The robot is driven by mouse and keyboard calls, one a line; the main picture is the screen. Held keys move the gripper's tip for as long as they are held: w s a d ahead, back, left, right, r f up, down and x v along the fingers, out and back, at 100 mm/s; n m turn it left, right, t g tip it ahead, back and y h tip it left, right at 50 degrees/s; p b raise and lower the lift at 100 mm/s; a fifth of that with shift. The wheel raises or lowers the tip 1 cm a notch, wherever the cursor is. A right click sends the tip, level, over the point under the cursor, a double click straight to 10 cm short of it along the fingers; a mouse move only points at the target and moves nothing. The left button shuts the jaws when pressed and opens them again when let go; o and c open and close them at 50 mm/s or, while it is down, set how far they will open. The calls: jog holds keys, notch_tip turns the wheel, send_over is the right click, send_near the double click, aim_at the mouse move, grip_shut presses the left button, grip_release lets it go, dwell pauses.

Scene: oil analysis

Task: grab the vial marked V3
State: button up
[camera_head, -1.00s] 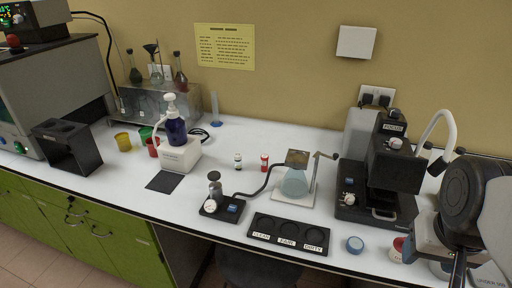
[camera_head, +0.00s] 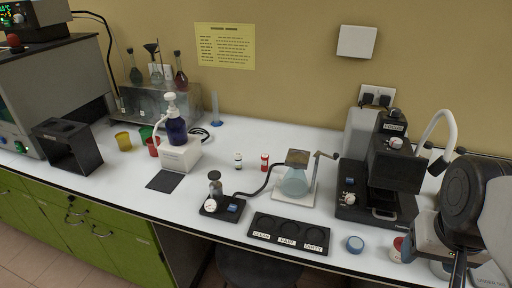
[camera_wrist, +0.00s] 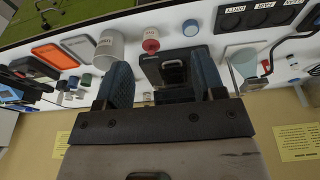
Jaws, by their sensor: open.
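Two small vials stand on the bench in the head view, one with a dark cap (camera_head: 238,160) and one red (camera_head: 264,162). Their markings are too small to read, so I cannot tell which is V3. The wrist view shows a red vial (camera_wrist: 266,65) at the far right, and several small capped containers (camera_wrist: 72,86) at left, also unreadable. My gripper (camera_wrist: 163,78) is open and empty in the wrist view. Its fingers point toward the black FOCUS instrument, well away from the two vials. In the head view my arm is at the right edge.
A blue-lidded jar (camera_head: 355,243) is near the front edge. The bench behind the vials is clear.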

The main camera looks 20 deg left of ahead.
jog(key=w+a+n+t+y, duration=0.1)
jog(key=w+a+n+t, duration=0.1)
jog(key=w+a+n, duration=0.6)
jog(key=w+a+n+t, duration=0.2)
jog(key=w+n, duration=0.5)
jog(key=w, duration=0.4)
jog(key=w+a+n+t+y, duration=0.1)
jog(key=w+a+n+t, duration=0.1)
jog(key=w+a+n, duration=0.65)
jog(key=w+a+f+n+y, duration=0.2)
jog(key=w+a+f+n, duration=0.1)
jog(key=a+n, duration=0.4)
jog(key=w+a+f+n+y, duration=0.3)
jog(key=a+n, duration=0.4)
jog(key=a, duration=0.5)
jog(key=w+a+f+n+t+y, duration=0.1)
jog(key=w+a+f+n+y, duration=0.1)
jog(key=w+a+f+n, duration=0.2)
jog(key=w+a+n, duration=0.1)
jog(key=a+n, duration=0.2)
jog(key=a, duration=0.2)
jog(key=shift+a+f+n+y, duration=0.15)
jog(key=shift+f+n+y, duration=0.2)
jog(key=shift+y, duration=0.05)
jog(key=shift+w+f, duration=0.1)
jog(key=shift+f, duration=0.05)
